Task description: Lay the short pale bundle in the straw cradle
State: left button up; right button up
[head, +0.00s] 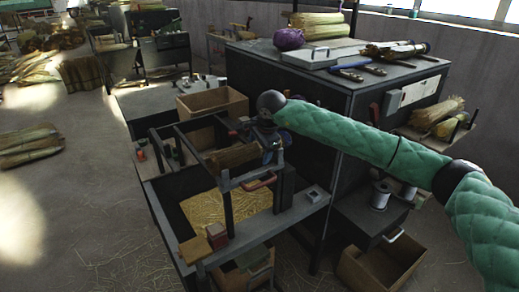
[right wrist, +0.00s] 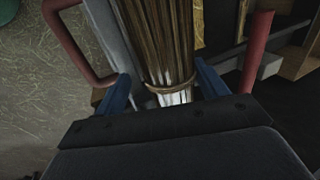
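A short brown straw bundle (head: 232,157) lies in a dark frame of rails and posts above the bench; I cannot tell whether this frame is the straw cradle. In the right wrist view the bundle (right wrist: 162,35) has a thin tie near its pale end. My right gripper (head: 268,140) is at the bundle's right end. In the wrist view its two blue fingers (right wrist: 163,88) stand apart on either side of the bundle, with a gap on the left. The head view does not show the fingertips clearly. My left gripper is not in view.
Red handles (head: 258,182) stick out from the frame close to my right gripper. A straw-strewn tray (head: 205,207) lies below, and a wooden box (head: 212,100) stands behind. A dark cabinet (head: 290,80) rises beside the arm.

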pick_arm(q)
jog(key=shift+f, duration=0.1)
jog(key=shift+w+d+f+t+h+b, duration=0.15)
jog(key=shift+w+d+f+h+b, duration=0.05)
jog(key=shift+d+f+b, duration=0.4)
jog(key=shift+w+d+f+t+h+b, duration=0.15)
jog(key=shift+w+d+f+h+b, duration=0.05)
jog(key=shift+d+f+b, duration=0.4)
pick_arm(e)
jog(key=v, duration=0.7)
jog(key=shift+r, duration=0.35)
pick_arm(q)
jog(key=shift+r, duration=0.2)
pick_arm(e)
jog(key=shift+s, duration=0.1)
